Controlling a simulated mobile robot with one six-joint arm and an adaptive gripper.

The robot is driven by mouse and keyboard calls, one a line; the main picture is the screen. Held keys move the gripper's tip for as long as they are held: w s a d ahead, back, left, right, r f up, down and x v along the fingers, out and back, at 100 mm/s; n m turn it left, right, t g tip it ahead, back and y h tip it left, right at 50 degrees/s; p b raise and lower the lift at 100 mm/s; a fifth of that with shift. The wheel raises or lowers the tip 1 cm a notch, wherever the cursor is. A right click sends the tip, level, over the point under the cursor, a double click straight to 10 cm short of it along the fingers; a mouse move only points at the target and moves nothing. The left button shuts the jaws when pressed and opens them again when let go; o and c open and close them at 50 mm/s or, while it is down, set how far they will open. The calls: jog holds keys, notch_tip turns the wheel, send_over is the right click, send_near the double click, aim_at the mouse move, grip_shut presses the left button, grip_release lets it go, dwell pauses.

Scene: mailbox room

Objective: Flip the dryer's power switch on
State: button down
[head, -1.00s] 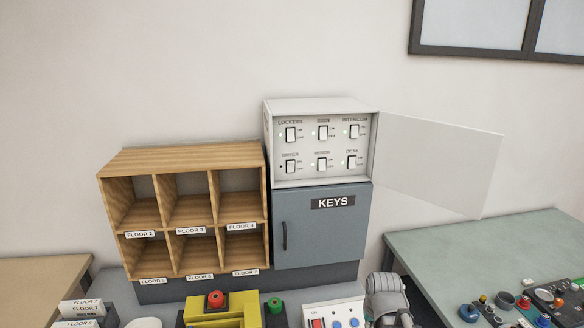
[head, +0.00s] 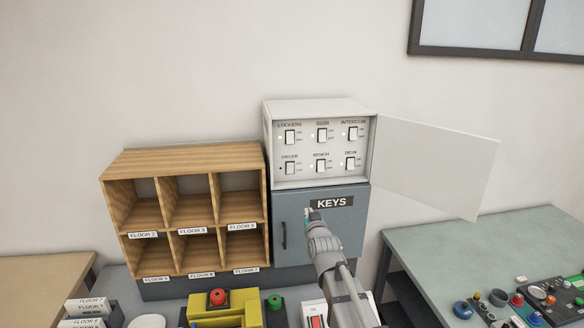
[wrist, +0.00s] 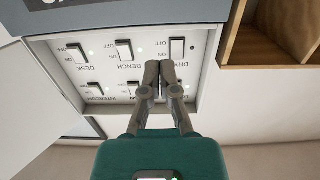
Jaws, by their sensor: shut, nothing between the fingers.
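The dryer switch (head: 290,168) is the lower-left rocker in the white switch box (head: 318,185). The small lamp beside it looks dark. In the wrist view, which shows the box upside down, the dryer switch (wrist: 177,48) is near the upper right, with a dark dot beside it. My gripper (head: 308,212) is shut and empty, in front of the KEYS cabinet and below the switch row in the head view. In the wrist view my gripper (wrist: 158,68) shows its closed fingertips between the bench and dryer switches, partly hiding the dryer label. I see no clear contact.
The bench switch (head: 321,166) and desk switch (head: 350,163) share the lower row, with green lamps beside them. The box's door (head: 437,165) stands open to the right. A wooden pigeonhole shelf (head: 185,155) stands to the left; the KEYS cabinet (head: 290,215) is below the box.

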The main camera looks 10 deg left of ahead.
aim_at(291, 165)
jog(key=a+r+t+y, duration=0.1)
jog(key=a+r+t, duration=0.1)
jog(key=r, duration=0.3)
jog(key=shift+w+a+r+t, duration=0.3)
jog(key=shift+w+a+t, duration=0.1)
jog(key=shift+a, duration=0.2)
jog(key=shift+p, duration=0.3)
jog(key=p+x, duration=0.3)
jog(key=x, duration=1.1)
jog(key=shift+w+r, duration=0.2)
jog(key=shift+w, duration=0.05)
jog(key=shift+s, duration=0.15)
